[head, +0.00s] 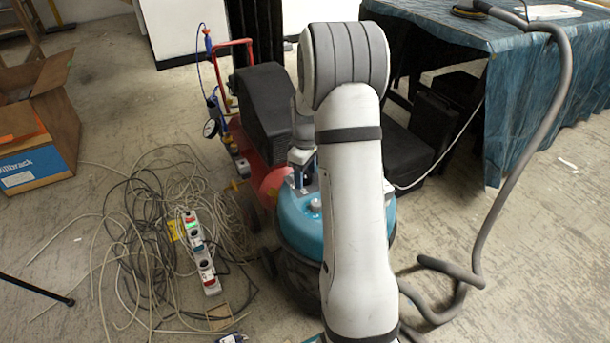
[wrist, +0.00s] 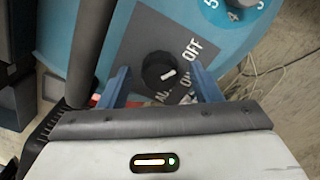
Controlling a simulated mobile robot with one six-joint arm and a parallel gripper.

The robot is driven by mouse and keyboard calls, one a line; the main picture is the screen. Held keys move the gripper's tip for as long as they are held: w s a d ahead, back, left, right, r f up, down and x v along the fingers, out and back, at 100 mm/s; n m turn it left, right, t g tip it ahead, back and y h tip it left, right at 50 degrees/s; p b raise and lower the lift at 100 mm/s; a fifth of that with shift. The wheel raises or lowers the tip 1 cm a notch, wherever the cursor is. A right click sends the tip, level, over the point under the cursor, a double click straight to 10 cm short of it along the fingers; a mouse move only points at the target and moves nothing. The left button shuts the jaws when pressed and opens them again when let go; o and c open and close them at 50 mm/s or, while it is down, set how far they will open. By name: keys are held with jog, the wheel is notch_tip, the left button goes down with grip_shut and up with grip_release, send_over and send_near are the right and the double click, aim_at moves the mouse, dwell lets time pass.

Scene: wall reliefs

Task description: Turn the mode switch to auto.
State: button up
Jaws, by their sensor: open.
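The mode switch (wrist: 158,71) is a round black knob with a short white mark, on a dark grey plate of a teal machine (wrist: 120,20). OFF is printed at upper right, ON at lower right, and AUTO below, partly hidden by my gripper. The white mark sits on the knob's right side, toward the ON and OFF side; which label it matches is unclear. My gripper (wrist: 160,72) is open, its blue fingers either side of the knob with gaps showing. In the head view, the teal machine (head: 298,219) stands partly behind my arm; the switch is not visible there.
A numbered blue dial (wrist: 238,12) is beside the plate. A red-framed machine (head: 268,182) stands close at left. Tangled cables and a power strip (head: 201,255) lie on the floor. A grey hose (head: 520,160) hangs at right from a blue-covered table (head: 440,28).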

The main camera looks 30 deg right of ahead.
jog(key=shift+c, duration=0.5)
jog(key=c, duration=0.9)
